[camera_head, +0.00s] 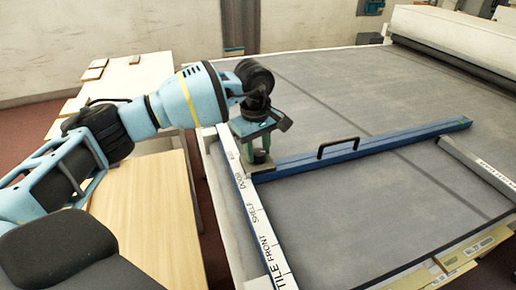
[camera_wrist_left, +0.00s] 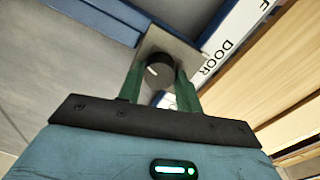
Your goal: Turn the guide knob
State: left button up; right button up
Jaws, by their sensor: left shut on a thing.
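The guide knob (camera_wrist_left: 159,72) is a round black knob with a pale line on its top, set on a grey plate (camera_wrist_left: 182,46) at the end of the blue guide bar. In the head view the knob (camera_head: 260,156) shows small and dark at the bar's left end. My left gripper (camera_wrist_left: 160,77) points down over it, with one green finger on each side, shut on the knob. The blue guide bar (camera_head: 360,150) with a black handle (camera_head: 338,147) runs right across the grey bed. My right gripper is not in view.
A white scale strip (camera_head: 250,205) with words such as SHELF, DOOR and TILE FRONT runs along the bed's left edge. A wooden table (camera_head: 150,215) stands left of the grey bed (camera_head: 340,225). A grey rail (camera_head: 480,165) lies at the right. A covered roller (camera_head: 450,40) stands at the back right.

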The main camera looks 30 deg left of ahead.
aim_at(257, 153)
pick_arm(q)
jog(key=o, duration=1)
jog(key=shift+s+r, duration=0.15)
jog(key=shift+r, duration=1.8)
jog(key=shift+s+r, duration=0.1)
jog(key=shift+r, duration=1.85)
jog(key=shift+f, duration=0.1)
